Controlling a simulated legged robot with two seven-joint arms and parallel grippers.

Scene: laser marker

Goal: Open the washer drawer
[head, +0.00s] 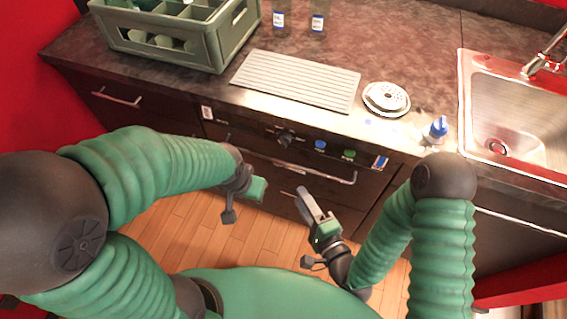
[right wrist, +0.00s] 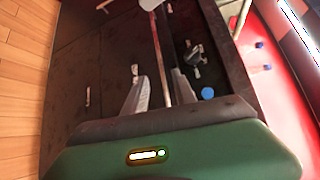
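The washer drawer (head: 270,172) is a dark front under the counter, below a strip of knobs and buttons. Its long metal handle (head: 318,173) runs across its upper part, and the drawer looks shut. My right gripper (head: 303,190) is just in front of and below the handle. In the right wrist view its two fingers (right wrist: 160,92) stand apart, and the handle bar (right wrist: 161,50) runs between them in the picture; I cannot tell whether they touch it. My left gripper (head: 243,190) is left of the right one, before the cabinet fronts, its fingers unclear.
Above the drawer are a dark knob (head: 285,138), a blue button (head: 320,145) and a green one (head: 349,155). The counter holds a green crate (head: 213,47), a ridged drainboard (head: 297,82) and a sink (head: 505,110). Bare wooden floor (head: 255,236) lies in front.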

